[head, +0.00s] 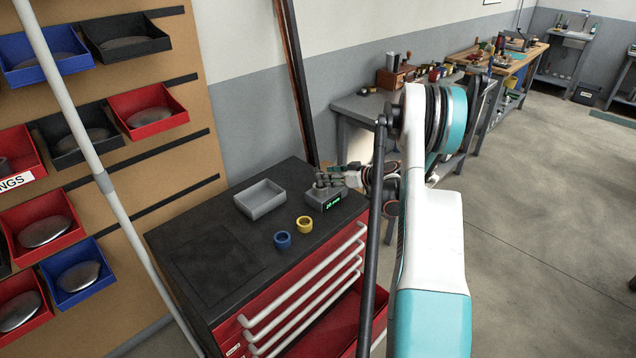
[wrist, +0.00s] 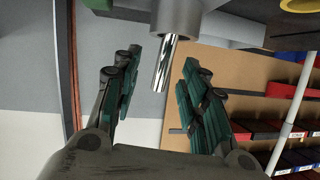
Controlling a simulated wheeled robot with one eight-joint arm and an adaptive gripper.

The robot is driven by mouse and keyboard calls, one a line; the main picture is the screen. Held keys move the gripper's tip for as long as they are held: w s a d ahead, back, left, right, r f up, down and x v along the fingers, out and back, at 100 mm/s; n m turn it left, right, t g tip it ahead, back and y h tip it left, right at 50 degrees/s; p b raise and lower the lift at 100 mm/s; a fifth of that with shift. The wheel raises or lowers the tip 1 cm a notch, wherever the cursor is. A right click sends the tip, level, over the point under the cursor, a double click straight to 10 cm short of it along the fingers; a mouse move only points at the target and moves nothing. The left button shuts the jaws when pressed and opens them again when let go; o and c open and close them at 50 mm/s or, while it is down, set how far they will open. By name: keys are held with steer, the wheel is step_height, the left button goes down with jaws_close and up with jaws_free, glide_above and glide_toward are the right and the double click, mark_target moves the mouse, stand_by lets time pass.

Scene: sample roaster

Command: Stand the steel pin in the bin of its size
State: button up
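The steel pin (wrist: 165,62) is a shiny cylinder held at one end in a round grey socket (wrist: 176,16) in the wrist view. That socket appears to belong to the grey gauge box (head: 326,201) with a green-lit display, on the black cabinet top; I cannot read the number surely. My gripper (wrist: 162,62) is open, its dark green-padded fingers on either side of the pin with gaps visible. In the head view my gripper (head: 330,180) is level, just above the gauge box, and the pin is not distinguishable there.
A grey open tray (head: 262,210), a blue ring (head: 283,240) and a yellow ring (head: 304,224) are on the cabinet top (head: 190,245). Red, blue and black bins, such as a red one (head: 150,125), hang on the left wall panel. The cabinet's front left top is clear.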

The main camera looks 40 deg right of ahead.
steer(key=shift+a+b+x, duration=0.2)
steer(key=shift+b+x, duration=1)
steer(key=shift+x, duration=1.55)
steer(key=shift+s, duration=0.15)
steer(key=shift+r, duration=0.1)
jaws_close()
